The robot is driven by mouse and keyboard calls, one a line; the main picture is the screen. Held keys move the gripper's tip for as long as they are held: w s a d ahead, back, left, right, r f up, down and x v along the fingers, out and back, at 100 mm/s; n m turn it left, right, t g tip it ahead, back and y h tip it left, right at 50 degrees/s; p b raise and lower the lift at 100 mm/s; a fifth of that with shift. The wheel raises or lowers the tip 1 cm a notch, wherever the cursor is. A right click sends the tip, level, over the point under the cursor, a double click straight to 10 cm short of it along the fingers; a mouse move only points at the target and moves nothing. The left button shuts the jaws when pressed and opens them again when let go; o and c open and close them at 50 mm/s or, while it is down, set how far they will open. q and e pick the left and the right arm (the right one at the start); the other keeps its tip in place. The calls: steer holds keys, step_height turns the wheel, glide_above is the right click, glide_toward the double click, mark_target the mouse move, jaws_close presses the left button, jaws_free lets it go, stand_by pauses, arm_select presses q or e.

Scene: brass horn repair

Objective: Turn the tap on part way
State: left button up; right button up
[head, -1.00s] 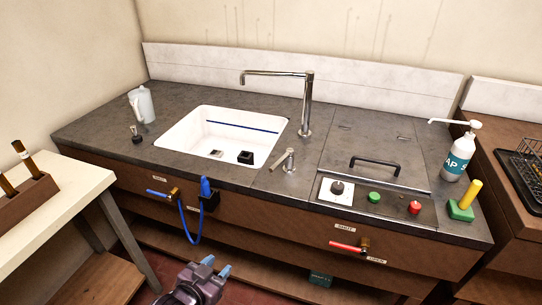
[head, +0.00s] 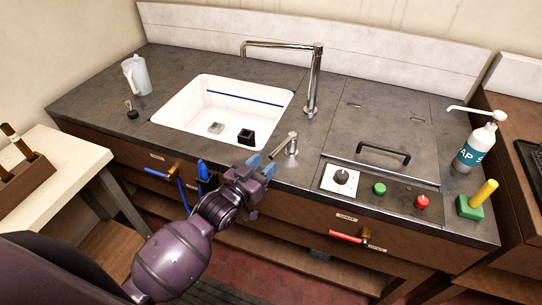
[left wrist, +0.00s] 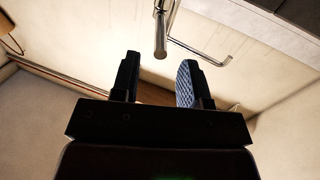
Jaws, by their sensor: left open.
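The tap has a tall chrome spout (head: 315,80) that bends left over the white sink (head: 165,117). A short chrome tap lever (head: 284,146) stands on the counter right of the sink, its arm slanting down toward the front left. My left gripper (head: 261,166) is open and empty at the counter's front edge, its blue-tipped fingers just short of the lever. In the left wrist view the gripper (left wrist: 158,78) has its fingers apart, and a chrome rod, apparently the lever (left wrist: 160,35), shows beyond and between them. The spout (left wrist: 210,57) shows behind it. No water is visible.
A black block (head: 246,136) sits in the sink. A black handle (head: 384,153), a dial (head: 342,177), a green button (head: 379,188) and a red button (head: 422,202) lie to the right. A soap bottle (head: 475,148) stands further right. A jug (head: 137,76) stands left.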

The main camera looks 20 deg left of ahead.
mark_target(271, 155)
arm_select(q)
steer(key=shift+x, duration=1.9)
jaws_close()
